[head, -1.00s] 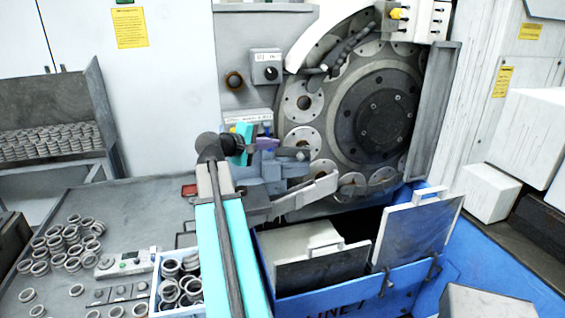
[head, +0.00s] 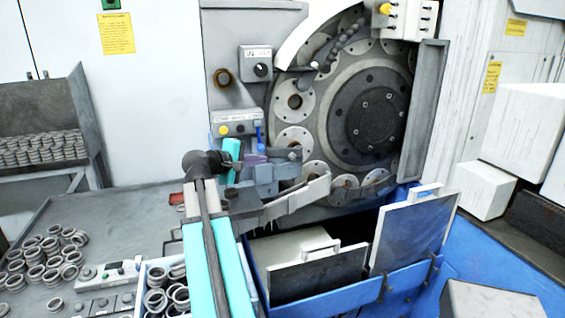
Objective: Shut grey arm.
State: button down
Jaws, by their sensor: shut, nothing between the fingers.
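The grey arm (head: 298,198) is a light grey bar at the lower left of the big disc. It slants up to the right, and its far end overlaps the disc's lower edge. My arm comes up from the bottom and bends at a dark joint. My gripper (head: 250,159) is just past the cyan wrist, beside the blue-grey block left of the grey arm. Its fingers are small and partly hidden among the machine parts. It is shut with nothing in it. I cannot tell whether it touches the grey arm.
The disc (head: 374,122) has a ring of round holders. A grey side panel (head: 423,110) stands at its right. A blue bin (head: 350,283) with grey flaps is below. Loose rings (head: 45,258), a small control box (head: 103,272) and a white ring box are on the left bench.

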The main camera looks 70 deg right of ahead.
jog(key=shift+d, duration=0.15)
jog(key=p, duration=0.4)
send_near(290, 158)
jog(key=x, duration=0.5)
jog(key=shift+w+r, duration=0.1)
jog(key=shift+r, duration=0.1)
jog(key=shift+x, duration=0.85)
jog(key=shift+f, duration=0.1)
jog(key=shift+w, duration=0.1)
